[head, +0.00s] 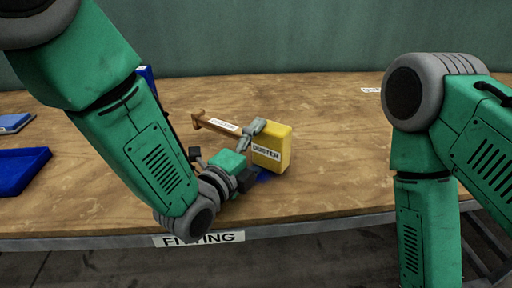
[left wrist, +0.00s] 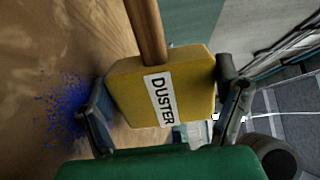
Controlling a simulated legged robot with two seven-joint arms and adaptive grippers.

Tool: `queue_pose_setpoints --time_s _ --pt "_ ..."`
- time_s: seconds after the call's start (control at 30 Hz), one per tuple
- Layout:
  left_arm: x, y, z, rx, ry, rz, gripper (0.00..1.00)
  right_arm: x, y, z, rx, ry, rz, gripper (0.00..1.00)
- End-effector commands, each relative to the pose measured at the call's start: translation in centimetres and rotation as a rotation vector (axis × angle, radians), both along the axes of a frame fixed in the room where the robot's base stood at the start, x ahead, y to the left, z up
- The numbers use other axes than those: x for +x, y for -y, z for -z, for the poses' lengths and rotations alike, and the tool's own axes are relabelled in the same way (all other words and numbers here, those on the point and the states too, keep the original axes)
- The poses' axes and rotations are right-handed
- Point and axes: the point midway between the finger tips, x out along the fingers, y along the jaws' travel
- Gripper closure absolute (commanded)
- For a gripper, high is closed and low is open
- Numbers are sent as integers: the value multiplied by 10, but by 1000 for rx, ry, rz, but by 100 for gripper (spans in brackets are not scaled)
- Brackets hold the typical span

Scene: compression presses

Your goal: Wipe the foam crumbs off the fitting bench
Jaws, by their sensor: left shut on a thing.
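The duster is a yellow block (head: 280,148) with a brown wooden handle (head: 205,121), held over the middle of the bench. My left gripper (head: 250,152) is shut on the yellow block, with one finger on each side; the left wrist view shows the block (left wrist: 190,75) between the fingers. Blue foam crumbs (left wrist: 60,108) lie scattered on the wooden fitting bench (head: 345,150), beside the left finger in the wrist view. In the head view a blue patch (head: 264,177) shows just below the duster, partly hidden by the gripper. I cannot tell whether the duster touches the bench. My right gripper is out of view.
A blue tray (head: 22,170) and a small blue-and-grey item (head: 14,123) lie at the bench's left. A blue object (head: 147,75) stands behind my left arm. A white label (head: 371,90) lies at the back right. The bench right of the duster is clear.

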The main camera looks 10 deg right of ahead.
Motion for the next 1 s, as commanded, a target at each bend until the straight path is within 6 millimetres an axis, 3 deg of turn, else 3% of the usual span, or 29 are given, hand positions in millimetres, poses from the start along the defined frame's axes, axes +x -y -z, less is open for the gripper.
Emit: queue_pose_setpoints --time_s 0.03,0.07,1.0 --pt "-14 18 -4 23 18 44 47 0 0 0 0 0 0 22" --pt "-14 16 -4 23 17 44 47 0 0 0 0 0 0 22" --pt "-13 -46 -4 22 23 44 47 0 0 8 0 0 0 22"
